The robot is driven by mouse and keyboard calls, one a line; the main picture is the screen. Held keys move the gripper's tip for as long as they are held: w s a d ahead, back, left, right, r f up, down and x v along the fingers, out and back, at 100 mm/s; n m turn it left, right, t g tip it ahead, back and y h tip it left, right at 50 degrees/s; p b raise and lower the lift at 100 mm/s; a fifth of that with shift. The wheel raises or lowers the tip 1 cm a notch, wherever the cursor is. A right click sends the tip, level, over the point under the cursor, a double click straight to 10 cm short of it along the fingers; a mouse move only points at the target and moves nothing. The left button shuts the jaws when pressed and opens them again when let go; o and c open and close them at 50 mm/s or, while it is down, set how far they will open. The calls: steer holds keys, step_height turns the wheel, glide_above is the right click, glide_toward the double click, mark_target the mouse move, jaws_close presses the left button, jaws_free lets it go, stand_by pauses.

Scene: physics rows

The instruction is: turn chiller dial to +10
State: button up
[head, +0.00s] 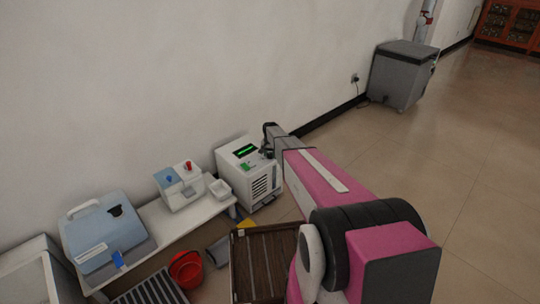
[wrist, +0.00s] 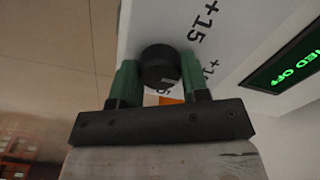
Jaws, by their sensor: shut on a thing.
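The chiller (head: 249,172) is a white box with a dark vent and a lit green display, standing on the floor by the wall. In the wrist view its dial (wrist: 159,66) is a round black knob on a white face marked +15. A green-lit screen (wrist: 290,61) is at the right, its text partly cut off and ending in "OFF". My gripper (wrist: 158,80) has green fingers on either side of the dial and is shut on it. In the head view my gripper (head: 268,143) is at the chiller's right upper side, and my arm hides the dial.
A red bucket (head: 186,268) and brown slatted crate (head: 264,262) stand in front.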

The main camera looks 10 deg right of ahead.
mark_target(270, 154)
stand_by(0.5)
steer(key=o, duration=0.9)
steer(key=shift+o, duration=0.2)
step_height(270, 154, up, 11)
steer(key=s+r+n, duration=0.2)
steer(key=s+r, duration=0.1)
steer(key=s, duration=1)
steer(key=s+r+n, duration=0.1)
steer(key=s+r, duration=0.3)
steer(key=s, duration=0.9)
steer(key=s+r+n, duration=0.2)
steer(key=s+r, duration=0.1)
steer(key=s, duration=1.1)
steer(key=shift+r+n, duration=0.15)
steer(key=shift+n, duration=0.15)
